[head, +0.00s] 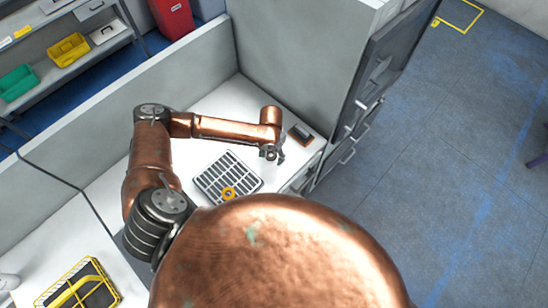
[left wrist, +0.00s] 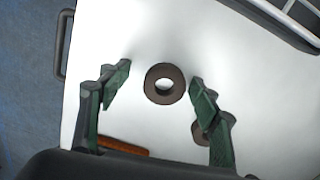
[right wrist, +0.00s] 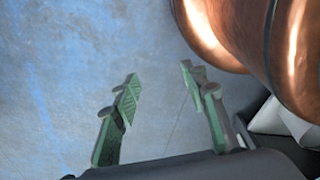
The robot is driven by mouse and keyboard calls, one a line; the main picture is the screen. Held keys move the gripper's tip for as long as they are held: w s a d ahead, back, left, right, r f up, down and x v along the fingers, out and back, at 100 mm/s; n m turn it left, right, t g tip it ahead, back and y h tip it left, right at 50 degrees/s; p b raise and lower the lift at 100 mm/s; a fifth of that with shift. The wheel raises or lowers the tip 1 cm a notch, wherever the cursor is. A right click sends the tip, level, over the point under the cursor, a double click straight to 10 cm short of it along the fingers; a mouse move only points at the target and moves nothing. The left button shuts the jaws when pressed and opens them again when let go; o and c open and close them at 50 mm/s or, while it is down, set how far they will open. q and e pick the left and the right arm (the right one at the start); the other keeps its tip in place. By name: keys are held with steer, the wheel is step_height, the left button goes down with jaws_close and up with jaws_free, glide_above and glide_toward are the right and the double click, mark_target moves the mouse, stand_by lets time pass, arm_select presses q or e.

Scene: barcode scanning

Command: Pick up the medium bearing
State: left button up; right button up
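A dark ring-shaped bearing (left wrist: 164,84) lies flat on the white table in the left wrist view, with its hole facing up. My left gripper (left wrist: 160,79) is open, with one finger on each side of this ring and no visible contact. A second dark ring (left wrist: 200,134) is partly hidden behind the right-hand finger. In the head view my left gripper (head: 272,153) is over the table right of the tray; the rings cannot be made out there. Which ring is the medium one I cannot tell. My right gripper (right wrist: 159,77) is open and empty over the blue floor.
A slatted grey tray (head: 212,174) with an orange-yellow ring (head: 229,193) stands left of my left gripper. A small dark and brown object (head: 301,134) lies near the table's right edge. A grey cabinet (head: 315,45) rises behind. A yellow-rimmed basket (head: 117,298) is at lower left.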

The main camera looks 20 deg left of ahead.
arm_select(q)
steer(key=shift+s+a, duration=0.1)
steer(key=shift+a, duration=0.05)
steer(key=shift+c, duration=1.4)
steer(key=shift+a, duration=0.2)
steer(key=shift+c, duration=0.7)
steer(key=shift+d, duration=0.2)
steer(key=c, duration=0.3)
steer(key=shift+d, duration=0.1)
steer(key=shift+c, duration=1)
steer(key=c, duration=0.3)
steer(key=shift+c, duration=0.6)
arm_select(e)
steer(key=shift+s+d, duration=0.35)
steer(key=shift+d, duration=0.2)
steer(key=shift+s+d, duration=0.3)
steer(key=shift+d, duration=0.25)
